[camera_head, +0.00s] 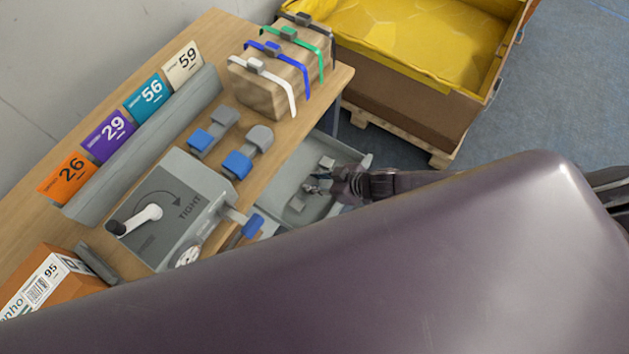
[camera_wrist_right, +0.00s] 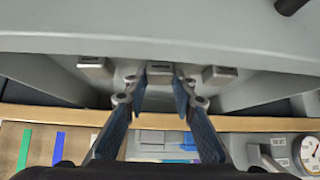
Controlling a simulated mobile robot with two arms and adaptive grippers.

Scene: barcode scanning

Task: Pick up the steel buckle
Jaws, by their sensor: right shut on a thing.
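My right gripper (camera_head: 318,186) reaches from the right into a grey tray (camera_head: 336,206) beside the table; it also shows in the wrist view (camera_wrist_right: 158,92). It is shut on a small steel buckle (camera_wrist_right: 160,69), which sits between the fingertips. In the head view the held buckle is too small and covered to make out clearly. Two other steel buckles lie in the tray, one on each side of the gripper: one (camera_head: 326,163) farther back and one (camera_head: 297,204) nearer. They also show in the wrist view, at left (camera_wrist_right: 96,68) and right (camera_wrist_right: 220,75). My left gripper is not in view.
The wooden table (camera_head: 222,50) holds a strapped carton (camera_head: 262,88), a grey tensioner with a crank (camera_head: 165,215), blue-and-grey tools (camera_head: 248,152), numbered cards and an orange box (camera_head: 45,285). A yellow-lined crate (camera_head: 400,105) stands behind. My large arm link covers the lower right.

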